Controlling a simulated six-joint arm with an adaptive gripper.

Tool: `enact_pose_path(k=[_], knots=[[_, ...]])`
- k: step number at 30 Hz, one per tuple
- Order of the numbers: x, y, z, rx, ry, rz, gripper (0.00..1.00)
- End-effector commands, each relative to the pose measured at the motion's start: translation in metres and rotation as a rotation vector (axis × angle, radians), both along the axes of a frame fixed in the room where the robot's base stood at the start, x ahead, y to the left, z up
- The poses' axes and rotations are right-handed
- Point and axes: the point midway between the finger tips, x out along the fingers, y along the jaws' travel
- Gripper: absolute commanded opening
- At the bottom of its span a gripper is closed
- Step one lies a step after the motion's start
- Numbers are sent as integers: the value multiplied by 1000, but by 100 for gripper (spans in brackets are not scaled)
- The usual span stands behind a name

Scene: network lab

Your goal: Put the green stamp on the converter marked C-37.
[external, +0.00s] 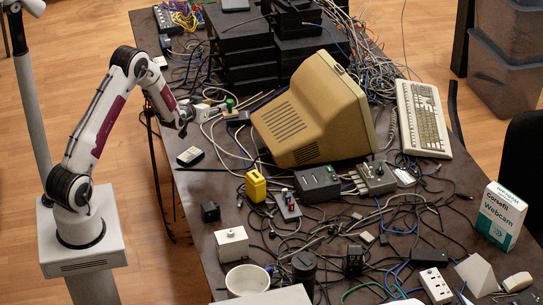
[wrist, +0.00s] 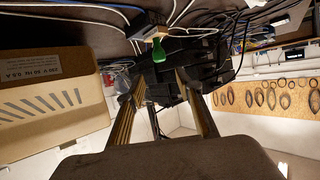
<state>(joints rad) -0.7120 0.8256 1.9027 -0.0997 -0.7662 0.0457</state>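The green stamp (external: 230,103) stands near the back left of the table, in front of the stack of black devices. In the wrist view the green stamp (wrist: 158,57) shows beyond my fingertips, near the gap between them, with a light tan part at one end. My gripper (external: 191,114) is just left of it, reaching toward it. In the wrist view my gripper (wrist: 160,82) has its two fingers spread, with nothing held between them. Several small boxes lie on the table, but no C-37 marking is readable, so I cannot tell which is that converter.
A beige monitor (external: 315,112) stands right of the stamp, and a small dark box (external: 238,118) is close beside it. Black stacked devices (external: 245,50) are behind. Cables cover much of the table. A grey box (external: 375,178), a black box (external: 318,184) and a yellow block (external: 256,186) stand nearer.

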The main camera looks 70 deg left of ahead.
Motion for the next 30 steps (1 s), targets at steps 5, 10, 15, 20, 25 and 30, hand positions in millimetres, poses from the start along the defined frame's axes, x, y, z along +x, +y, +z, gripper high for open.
enact_pose_path(k=[5, 10, 15, 20, 25, 30], knots=[[0, 0, 0, 0, 0, 0, 36], [0, 0, 0, 0, 0, 0, 36], [0, 0, 0, 0, 0, 0, 36], [1, -1, 2, -1, 1, -2, 36], [7, -12, 14, -10, 7, -21, 36], [17, -39, 37, -34, 26, -61, 36]])
